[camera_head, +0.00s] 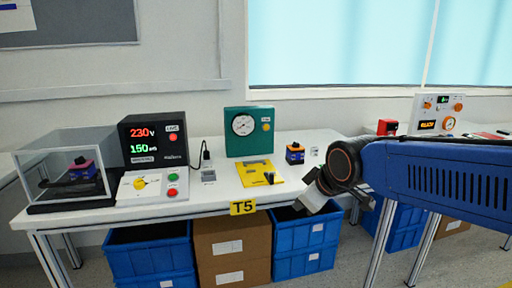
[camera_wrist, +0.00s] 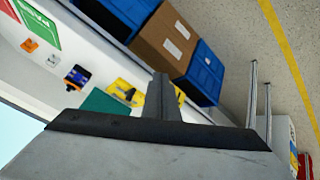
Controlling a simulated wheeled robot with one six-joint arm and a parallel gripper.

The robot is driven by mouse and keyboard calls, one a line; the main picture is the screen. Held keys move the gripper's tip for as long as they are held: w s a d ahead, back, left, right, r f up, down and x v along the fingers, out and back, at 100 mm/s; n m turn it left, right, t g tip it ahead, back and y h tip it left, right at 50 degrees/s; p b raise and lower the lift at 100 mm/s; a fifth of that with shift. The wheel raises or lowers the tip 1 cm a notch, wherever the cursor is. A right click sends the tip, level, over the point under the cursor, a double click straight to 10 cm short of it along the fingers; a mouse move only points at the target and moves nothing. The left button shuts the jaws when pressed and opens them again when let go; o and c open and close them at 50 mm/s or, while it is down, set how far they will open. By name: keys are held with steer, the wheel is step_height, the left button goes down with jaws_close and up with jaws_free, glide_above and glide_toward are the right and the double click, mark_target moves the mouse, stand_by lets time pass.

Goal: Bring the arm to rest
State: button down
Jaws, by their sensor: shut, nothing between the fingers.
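My gripper (camera_head: 310,200) hangs at the end of my blue arm, in front of the right part of the bench in the head view. It is apart from everything on the bench. In the wrist view its fingers (camera_wrist: 163,92) are together, with nothing between them. A white control panel (camera_head: 152,187) with a yellow rotary knob (camera_head: 140,183) and red and green buttons lies at the left of the bench. My gripper is well to the right of this panel and not touching it.
The bench (camera_head: 215,193) also bears a black display (camera_head: 154,141), a clear case (camera_head: 66,165), a teal gauge box (camera_head: 249,131), a yellow plate (camera_head: 259,173) and a small blue-black device (camera_head: 295,153). Blue crates (camera_head: 150,248) and brown boxes (camera_head: 232,245) stand below. Open floor (camera_wrist: 245,45) shows in the wrist view.

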steer(key=s+d+f+m+g+h, duration=0.1)
steer(key=s+d+f+m, duration=0.4)
steer(key=s+d, duration=0.3)
steer(key=s+d+f+m+g+h, duration=0.1)
steer(key=s+d+f+m, duration=0.3)
steer(key=s+d, duration=0.5)
steer(key=s+f+h, duration=0.1)
steer(key=s, duration=0.2)
steer(key=shift+s+f+m+g, duration=0.25)
steer(key=shift+s+m+g, duration=0.15)
